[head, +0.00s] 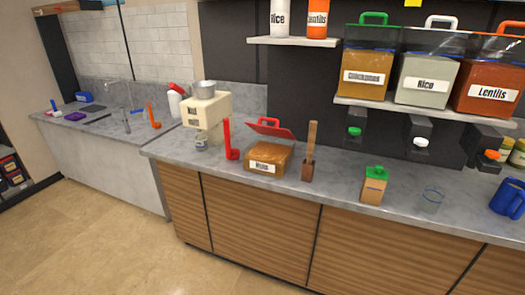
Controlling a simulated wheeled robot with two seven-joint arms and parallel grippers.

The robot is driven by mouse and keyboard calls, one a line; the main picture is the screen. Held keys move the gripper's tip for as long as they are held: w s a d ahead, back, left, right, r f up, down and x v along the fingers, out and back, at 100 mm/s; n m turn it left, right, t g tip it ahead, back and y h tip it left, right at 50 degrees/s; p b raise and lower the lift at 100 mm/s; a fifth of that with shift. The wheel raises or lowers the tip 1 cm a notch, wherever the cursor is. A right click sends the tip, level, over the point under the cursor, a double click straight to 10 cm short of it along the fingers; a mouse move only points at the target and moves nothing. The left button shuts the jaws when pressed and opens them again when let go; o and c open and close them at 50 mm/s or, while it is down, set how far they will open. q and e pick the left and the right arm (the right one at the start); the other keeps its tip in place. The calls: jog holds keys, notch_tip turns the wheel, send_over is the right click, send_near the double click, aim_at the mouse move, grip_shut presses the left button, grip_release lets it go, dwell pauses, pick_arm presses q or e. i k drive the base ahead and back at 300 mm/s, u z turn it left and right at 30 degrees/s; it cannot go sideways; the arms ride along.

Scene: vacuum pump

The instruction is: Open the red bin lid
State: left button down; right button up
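A low brown bin (268,158) with a white label stands on the grey counter. Its red lid (270,128) is tilted up, with its front edge raised clear of the bin. An upright red lever-like piece (230,141) stands just left of the bin. Neither of my grippers is in the head view.
A wooden-handled brush (309,150) stands right of the bin. A cream machine (208,110) stands left. A shelf (425,107) with labelled dispensers overhangs the right side.

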aim_at(273, 128)
jog(key=z, duration=1)
jog(key=i, duration=1.15)
jog(key=u, duration=0.35)
